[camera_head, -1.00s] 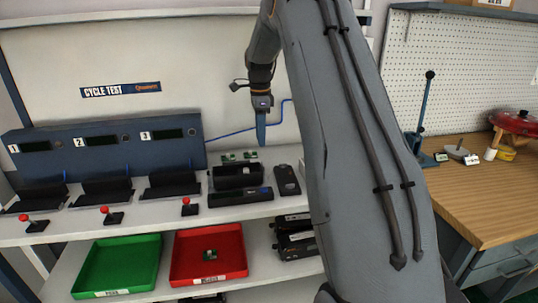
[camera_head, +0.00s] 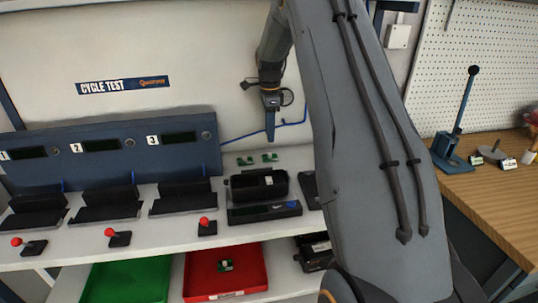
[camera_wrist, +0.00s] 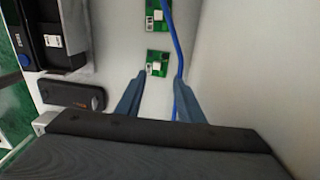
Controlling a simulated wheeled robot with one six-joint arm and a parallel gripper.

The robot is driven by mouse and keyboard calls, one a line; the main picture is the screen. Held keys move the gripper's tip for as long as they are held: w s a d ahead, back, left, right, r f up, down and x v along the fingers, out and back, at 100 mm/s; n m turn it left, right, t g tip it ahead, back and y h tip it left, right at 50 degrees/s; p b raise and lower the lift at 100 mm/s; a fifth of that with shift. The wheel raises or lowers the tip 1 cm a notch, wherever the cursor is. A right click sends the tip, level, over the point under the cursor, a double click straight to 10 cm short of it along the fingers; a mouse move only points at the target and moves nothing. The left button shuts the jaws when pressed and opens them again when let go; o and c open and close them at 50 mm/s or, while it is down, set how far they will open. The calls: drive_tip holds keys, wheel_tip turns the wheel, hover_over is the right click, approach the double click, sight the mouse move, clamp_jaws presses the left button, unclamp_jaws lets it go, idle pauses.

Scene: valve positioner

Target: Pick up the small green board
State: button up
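Two small green boards lie on the white shelf behind the open black device, a left one (camera_head: 244,161) and a right one (camera_head: 269,157). In the wrist view, one board (camera_wrist: 157,68) lies between the fingertip lines and the other (camera_wrist: 157,14) lies at the top edge. My gripper (camera_head: 270,138) points down above the right board in the head view. In the wrist view my gripper (camera_wrist: 160,76) has its two blue fingers apart with nothing held. A third green board (camera_head: 226,265) lies in the red tray.
A blue cable (camera_wrist: 177,60) runs close beside the boards, near the right finger. The open black device (camera_head: 240,190) stands in front of the boards. A dark handheld unit (camera_wrist: 72,95) lies nearby. The back wall is close behind. The red tray (camera_head: 198,285) is on the lower shelf.

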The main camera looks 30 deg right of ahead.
sight(270, 153)
wheel_tip(270, 153, down, 2)
drive_tip(key=shift+f+p, duration=0.25)
drive_tip(key=shift+p, duration=0.05)
drive_tip(key=f+p, duration=0.1)
drive_tip(key=f, duration=0.2)
drive_tip(key=f+p, duration=0.1)
drive_tip(key=shift+s+a+f+p, duration=0.2)
drive_tip(key=shift+s+p, duration=0.1)
drive_tip(key=shift+s, duration=0.1)
drive_tip(key=shift+f, duration=0.4)
clamp_jaws()
